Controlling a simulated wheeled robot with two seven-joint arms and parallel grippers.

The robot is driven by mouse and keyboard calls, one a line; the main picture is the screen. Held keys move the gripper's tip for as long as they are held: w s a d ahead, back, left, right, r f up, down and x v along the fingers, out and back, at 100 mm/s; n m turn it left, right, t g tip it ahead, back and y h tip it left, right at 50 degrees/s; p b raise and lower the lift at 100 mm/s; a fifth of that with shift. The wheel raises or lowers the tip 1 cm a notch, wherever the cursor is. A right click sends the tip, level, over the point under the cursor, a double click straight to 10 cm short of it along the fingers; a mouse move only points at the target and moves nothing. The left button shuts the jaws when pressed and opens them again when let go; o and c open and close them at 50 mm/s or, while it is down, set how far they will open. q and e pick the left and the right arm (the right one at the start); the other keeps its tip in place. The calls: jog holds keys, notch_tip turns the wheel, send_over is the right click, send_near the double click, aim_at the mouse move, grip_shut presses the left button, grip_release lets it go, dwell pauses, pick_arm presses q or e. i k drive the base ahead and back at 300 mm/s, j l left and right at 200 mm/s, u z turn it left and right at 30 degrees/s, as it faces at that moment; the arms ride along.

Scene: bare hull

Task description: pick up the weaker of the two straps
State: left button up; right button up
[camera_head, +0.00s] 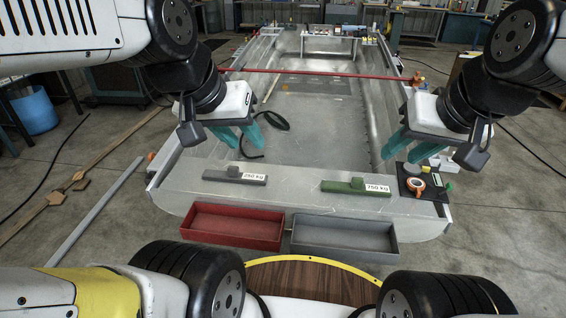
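Two folded straps lie on the flat front deck of the metal hull (300,199). The grey strap (228,175) is on the left and the green strap (345,187) is on the right. My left gripper (246,147) has teal fingers spread apart and empty, above and behind the grey strap. My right gripper (395,155) also has its teal fingers apart and empty, above and to the right behind the green strap. Neither gripper touches a strap.
A red tray (235,209) and a grey tray (345,220) stand empty in front of the deck. A dark mat with an orange tape roll (416,184) lies at the deck's right end. A black loop (270,122) lies inside the hull. A red bar (320,73) spans it.

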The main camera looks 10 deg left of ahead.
aim_at(232, 175)
jog(key=i+j+u, duration=0.25)
jog(key=u, duration=0.15)
jog(key=i+j+u, duration=0.15)
jog(key=i+u, duration=0.2)
jog(key=i+j+u, duration=0.1)
jog(key=i+u, duration=0.3)
jog(key=k, duration=0.1)
